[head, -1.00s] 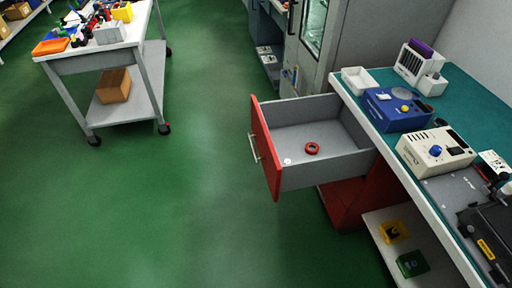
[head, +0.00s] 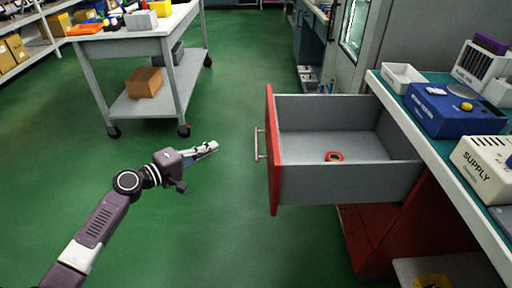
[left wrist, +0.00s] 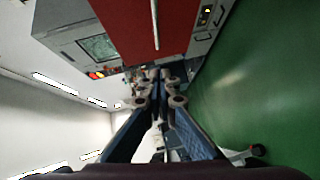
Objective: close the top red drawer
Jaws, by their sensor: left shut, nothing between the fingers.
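The top red drawer (head: 273,175) stands pulled out from under the bench at the right of the head view. Its grey tray is open, and a bar handle (head: 259,145) is on its red front. A small red ring (head: 334,157) lies inside. My left gripper (head: 213,147) is shut and empty, left of the drawer front with a gap to the handle. In the left wrist view the red front (left wrist: 140,30) with its bar handle shows above the closed fingertips (left wrist: 160,75). My right gripper is in neither view.
The bench (head: 410,118) at right carries a white tray (head: 402,77), a blue device (head: 445,108) and a cream supply box (head: 485,165). A wheeled cart (head: 130,45) stands at upper left. Green floor (head: 225,225) is clear between cart and drawer.

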